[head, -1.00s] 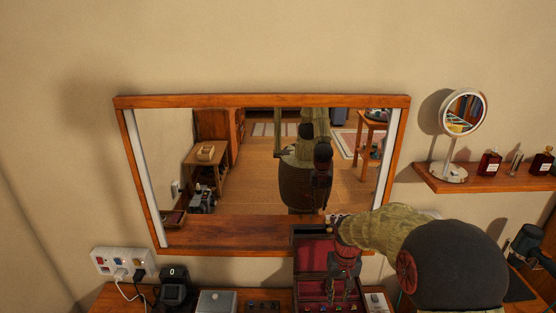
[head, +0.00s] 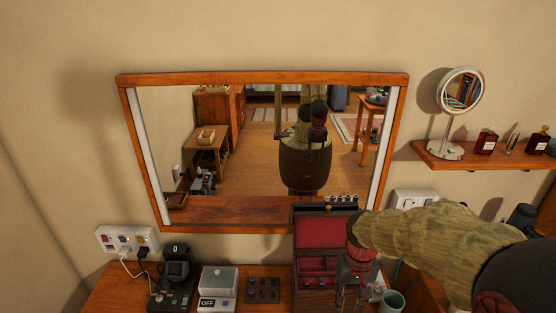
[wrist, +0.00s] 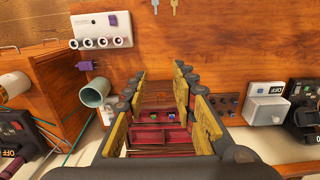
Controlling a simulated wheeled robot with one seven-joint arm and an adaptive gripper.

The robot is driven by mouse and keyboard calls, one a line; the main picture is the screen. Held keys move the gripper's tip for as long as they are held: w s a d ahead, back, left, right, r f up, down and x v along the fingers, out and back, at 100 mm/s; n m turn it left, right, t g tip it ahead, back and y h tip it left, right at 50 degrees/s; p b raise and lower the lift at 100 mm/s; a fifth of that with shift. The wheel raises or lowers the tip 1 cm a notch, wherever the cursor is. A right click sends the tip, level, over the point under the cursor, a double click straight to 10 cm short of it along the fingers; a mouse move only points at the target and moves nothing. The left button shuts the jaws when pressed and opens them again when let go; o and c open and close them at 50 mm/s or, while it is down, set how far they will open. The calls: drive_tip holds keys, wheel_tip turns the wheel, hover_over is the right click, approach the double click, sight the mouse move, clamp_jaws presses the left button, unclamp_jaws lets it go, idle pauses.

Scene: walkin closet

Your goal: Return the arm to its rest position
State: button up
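My arm reaches in from the right in the head view, with my gripper (head: 347,297) pointing down in front of an open jewellery box (head: 325,234) with a red lining. In the wrist view my gripper (wrist: 161,82) has its yellow-padded fingers spread, with nothing held between them. The box's red compartments (wrist: 172,141), with small coloured items in them, show beyond and between the fingers. Whether the fingers touch the box cannot be told.
A wooden dresser top (head: 125,287) carries a switch box marked OFF (head: 217,303), a black device (head: 175,270) and a cup (head: 391,301). A framed mirror (head: 262,214) hangs behind. A shelf (head: 490,157) with a round mirror (head: 460,92) and bottles is at right.

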drive_tip(key=s+r+t+b, duration=0.3)
drive_tip(key=s+r, duration=0.2)
drive_tip(key=s, duration=0.3)
drive_tip(key=s+r+t+b, duration=0.3)
drive_tip(key=s+r+b, duration=0.1)
drive_tip(key=s, duration=0.4)
drive_tip(key=shift+s+r+b, duration=0.2)
drive_tip(key=shift+r+b, duration=0.1)
drive_tip(key=shift+r, duration=0.2)
drive_tip(key=shift+o, duration=0.2)
